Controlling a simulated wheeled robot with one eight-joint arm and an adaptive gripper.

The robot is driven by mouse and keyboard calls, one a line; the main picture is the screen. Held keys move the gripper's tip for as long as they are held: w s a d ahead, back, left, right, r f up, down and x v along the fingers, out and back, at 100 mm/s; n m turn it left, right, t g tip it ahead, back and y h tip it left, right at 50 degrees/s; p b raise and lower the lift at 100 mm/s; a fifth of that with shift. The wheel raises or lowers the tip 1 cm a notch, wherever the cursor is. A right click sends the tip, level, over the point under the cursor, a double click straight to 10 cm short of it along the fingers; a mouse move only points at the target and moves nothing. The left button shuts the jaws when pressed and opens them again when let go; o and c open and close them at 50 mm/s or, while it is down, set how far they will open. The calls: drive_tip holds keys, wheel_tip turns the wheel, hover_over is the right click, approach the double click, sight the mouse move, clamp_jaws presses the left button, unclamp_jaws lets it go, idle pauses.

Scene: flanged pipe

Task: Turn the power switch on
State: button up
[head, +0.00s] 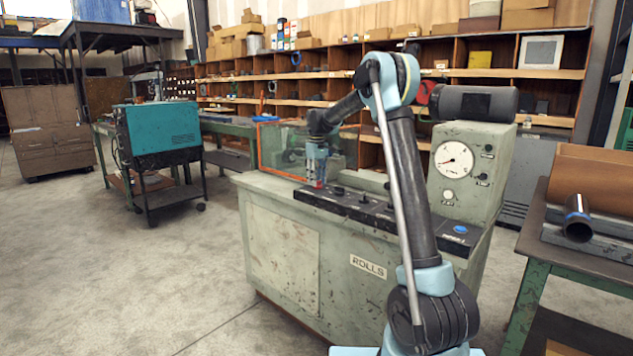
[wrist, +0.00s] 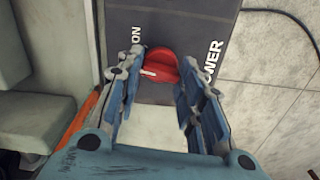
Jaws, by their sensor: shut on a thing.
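The power switch is a red rotary knob (wrist: 165,66) with a white pointer mark, on a dark panel with the labels "ON" and "POWER" in the wrist view. The white mark points to the left of the picture, below the "ON" label. My gripper (wrist: 160,74) has one finger on each side of the knob and is shut on it; the exact contact is hard to see. In the head view my gripper (head: 317,183) points down at the left end of the panel (head: 365,208), with a bit of red at its fingertips.
The green ROLLS machine (head: 280,245) carries the panel, with several black knobs and a blue button (head: 460,229) to the right. A clear guard with an orange frame (head: 280,150) stands close behind my gripper. A gauge box (head: 468,165) rises at the right. Open floor lies left.

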drive_tip(key=m, duration=0.4)
drive_tip(key=shift+w+d, duration=0.15)
drive_tip(key=shift+w, duration=0.05)
drive_tip(key=shift+m, duration=1.7)
drive_tip(key=shift+s, duration=0.1)
drive_tip(key=o, duration=1.1)
drive_tip(key=shift+c, duration=0.2)
wheel_tip(320, 180, up, 12)
drive_tip(key=shift+f, duration=0.15)
